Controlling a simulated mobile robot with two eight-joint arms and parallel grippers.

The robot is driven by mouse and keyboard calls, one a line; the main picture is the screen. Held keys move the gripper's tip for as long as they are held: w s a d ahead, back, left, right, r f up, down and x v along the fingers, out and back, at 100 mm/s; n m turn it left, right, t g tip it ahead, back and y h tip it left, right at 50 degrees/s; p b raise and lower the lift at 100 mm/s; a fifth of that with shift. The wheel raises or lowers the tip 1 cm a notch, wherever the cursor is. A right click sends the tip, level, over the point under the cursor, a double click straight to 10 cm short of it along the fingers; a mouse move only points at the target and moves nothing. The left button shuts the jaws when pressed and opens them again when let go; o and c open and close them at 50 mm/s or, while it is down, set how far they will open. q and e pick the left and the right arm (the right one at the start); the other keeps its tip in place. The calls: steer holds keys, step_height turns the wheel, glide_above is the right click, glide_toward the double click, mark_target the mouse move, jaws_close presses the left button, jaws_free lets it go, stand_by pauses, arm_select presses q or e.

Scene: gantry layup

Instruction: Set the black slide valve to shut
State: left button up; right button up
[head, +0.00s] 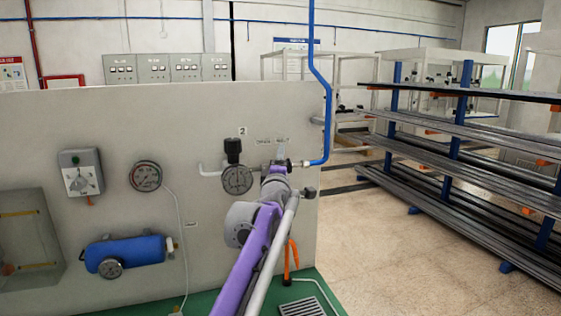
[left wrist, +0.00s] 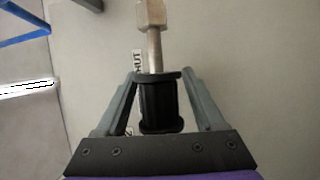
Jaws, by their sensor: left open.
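The black slide valve sleeve (left wrist: 161,103) sits on a thin metal rod (left wrist: 154,52) in the left wrist view. A label reading SHUT (left wrist: 138,62) is partly visible beside the rod, near the sleeve's far end. A second label near the sleeve's near end is mostly hidden. My left gripper (left wrist: 160,78) is open, with one finger on each side of the sleeve; I cannot tell whether they touch it. In the head view my left gripper (head: 279,167) is at the panel's pipe line and hides most of the valve. My right gripper is not in view.
The grey panel (head: 100,130) carries a gauge (head: 146,176), a black-knobbed regulator (head: 233,150), a blue cylinder (head: 125,255) and a switch box (head: 81,172). A blue pipe (head: 328,110) rises at the panel's right edge. Racks of bars (head: 450,150) stand right; floor between is clear.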

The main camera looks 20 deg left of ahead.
arm_select(q)
jaws_close()
stand_by(0.3)
stand_by(1.1)
